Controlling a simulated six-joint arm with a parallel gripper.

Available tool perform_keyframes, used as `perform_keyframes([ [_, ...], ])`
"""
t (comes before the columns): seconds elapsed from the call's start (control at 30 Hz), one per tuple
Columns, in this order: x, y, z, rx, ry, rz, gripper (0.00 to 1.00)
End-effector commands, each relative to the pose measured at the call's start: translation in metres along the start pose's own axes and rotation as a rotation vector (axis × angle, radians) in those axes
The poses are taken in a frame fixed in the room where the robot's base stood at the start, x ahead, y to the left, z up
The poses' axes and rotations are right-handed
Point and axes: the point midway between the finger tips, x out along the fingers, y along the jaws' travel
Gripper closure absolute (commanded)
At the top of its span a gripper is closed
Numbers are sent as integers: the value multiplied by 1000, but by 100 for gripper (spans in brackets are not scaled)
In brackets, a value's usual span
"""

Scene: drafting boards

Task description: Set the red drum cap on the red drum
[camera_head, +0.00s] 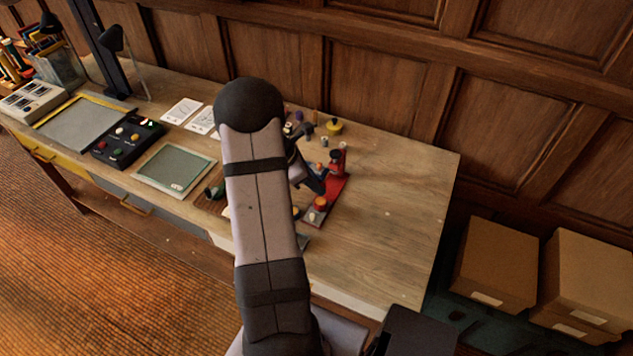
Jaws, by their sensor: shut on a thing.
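My arm fills the middle of the view and hides much of the work spot behind it. My gripper (315,183) shows as a small dark shape just right of the arm, over the left side of a long red base (333,190). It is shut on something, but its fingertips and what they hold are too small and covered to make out. A short red drum-like piece (320,204) sits on the near part of the base. A taller red piece (338,160) with a dark top stands at its far end. I cannot tell the red drum cap apart.
Small bottles and a yellow pot (334,127) stand behind the red base. A green-grey board (174,169), a dark button panel (126,138) and white cards (181,111) lie to the left. The right of the table (402,205) is clear. Cardboard boxes (497,262) stand beyond it.

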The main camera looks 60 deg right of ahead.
Motion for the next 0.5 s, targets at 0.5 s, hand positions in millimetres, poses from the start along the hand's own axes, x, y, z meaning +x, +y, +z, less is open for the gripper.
perform_keyframes([
  [0.5, 25, 0, -14, 0, 0, 0, 97],
])
